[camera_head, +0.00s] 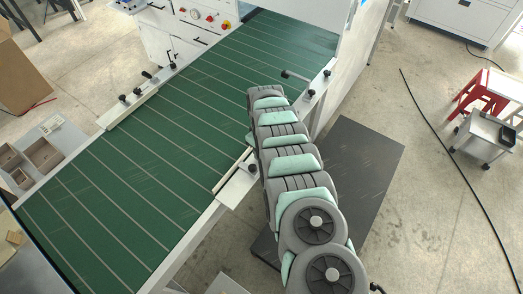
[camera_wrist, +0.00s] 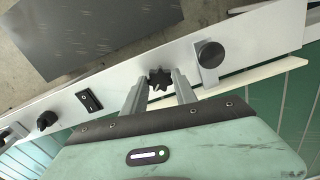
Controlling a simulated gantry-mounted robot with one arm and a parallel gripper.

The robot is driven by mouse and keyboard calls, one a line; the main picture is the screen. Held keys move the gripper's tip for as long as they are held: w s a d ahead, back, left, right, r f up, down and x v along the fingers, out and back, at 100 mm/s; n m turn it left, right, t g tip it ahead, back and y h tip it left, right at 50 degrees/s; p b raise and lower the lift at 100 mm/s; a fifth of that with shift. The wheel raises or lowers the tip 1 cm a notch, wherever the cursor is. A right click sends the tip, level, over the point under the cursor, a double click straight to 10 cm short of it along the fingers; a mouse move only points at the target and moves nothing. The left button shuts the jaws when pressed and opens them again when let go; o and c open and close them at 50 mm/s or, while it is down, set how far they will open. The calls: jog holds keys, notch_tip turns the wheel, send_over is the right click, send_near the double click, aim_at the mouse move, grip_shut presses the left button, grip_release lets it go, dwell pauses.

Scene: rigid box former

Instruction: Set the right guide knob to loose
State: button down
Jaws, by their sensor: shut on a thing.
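In the wrist view, a black star-shaped knob (camera_wrist: 158,75) stands on the light rail (camera_wrist: 122,78) along the belt. My gripper (camera_wrist: 160,84) has one finger on each side of this knob and is shut on it. The knob's lower part is hidden between the fingers. In the head view, my arm reaches over the right edge of the green belt and hides the gripped knob and my fingertips. The right guide (camera_head: 236,178) shows as a pale strip beside the belt's right edge. No loose or tight marking can be read.
In the wrist view, a round black knob (camera_wrist: 210,54) stands on a bracket to the right. A black rocker switch (camera_wrist: 90,100) and another black knob (camera_wrist: 46,121) sit to the left. The green belt (camera_head: 150,165) is empty. A dark mat (camera_head: 365,165) lies on the floor.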

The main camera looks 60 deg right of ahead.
jog(key=n, duration=0.5)
jog(key=shift+n, duration=0.3)
jog(key=n, duration=0.4)
jog(key=shift+n+b, duration=0.3)
jog(key=shift+b, duration=0.05)
jog(key=c, duration=1)
grip_release()
notch_tip(320, 180, up, 11)
jog(key=b, duration=0.1)
jog(key=shift+b, duration=0.3)
jog(key=shift+f, duration=0.1)
